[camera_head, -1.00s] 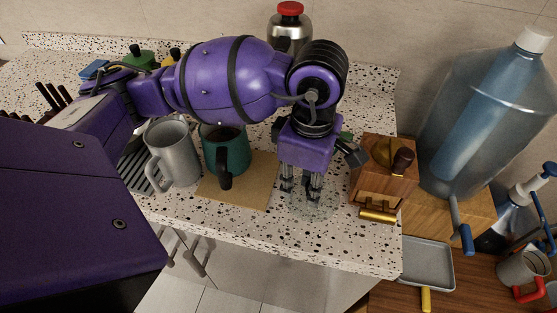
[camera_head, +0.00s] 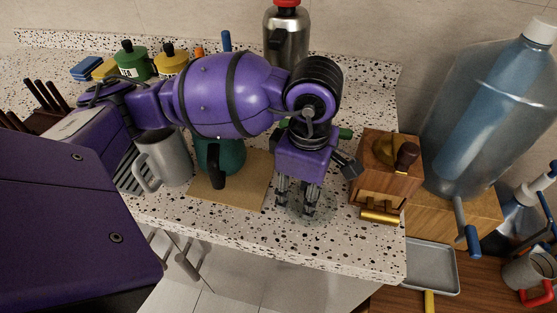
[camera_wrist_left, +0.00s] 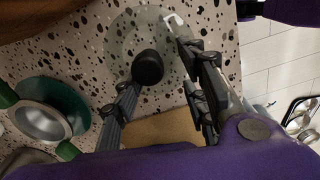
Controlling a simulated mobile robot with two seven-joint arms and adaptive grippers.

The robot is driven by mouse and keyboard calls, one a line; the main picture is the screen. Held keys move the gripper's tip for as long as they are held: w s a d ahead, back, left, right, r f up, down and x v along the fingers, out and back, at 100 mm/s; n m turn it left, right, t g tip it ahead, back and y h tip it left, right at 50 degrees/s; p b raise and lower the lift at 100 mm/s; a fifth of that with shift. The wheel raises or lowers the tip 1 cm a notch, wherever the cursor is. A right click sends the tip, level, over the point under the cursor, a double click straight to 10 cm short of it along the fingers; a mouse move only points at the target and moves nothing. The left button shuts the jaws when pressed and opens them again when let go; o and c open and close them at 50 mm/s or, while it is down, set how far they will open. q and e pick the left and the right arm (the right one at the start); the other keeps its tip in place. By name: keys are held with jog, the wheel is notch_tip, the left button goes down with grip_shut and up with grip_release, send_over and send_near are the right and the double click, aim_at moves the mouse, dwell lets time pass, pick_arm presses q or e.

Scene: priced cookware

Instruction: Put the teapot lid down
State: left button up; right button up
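The teapot lid (camera_head: 322,215) looks like a clear round glass disc with a black knob. It lies on the speckled counter between the board and the wooden grinder. In the left wrist view the black knob (camera_wrist_left: 148,67) sits over the clear disc. My left gripper (camera_head: 296,200) points down at the lid, its fingers apart on either side of the knob. The left wrist view shows the fingers (camera_wrist_left: 156,72) with a gap on the right side of the knob. A teal pot with a black handle (camera_head: 225,158), possibly the teapot, stands on the board, partly hidden by my arm. My right gripper is not in view.
A grey mug (camera_head: 165,160) stands left of the teal pot. The wooden grinder (camera_head: 388,175) is close on the right. A steel flask (camera_head: 286,40) and green jar (camera_head: 131,60) stand behind.

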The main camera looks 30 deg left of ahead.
aim_at(301, 200)
pick_arm(q)
jog(key=shift+r, duration=0.1)
notch_tip(301, 200, up, 12)
jog(key=shift+r+p, duration=0.15)
jog(key=shift+p, duration=0.2)
dwell(0.4)
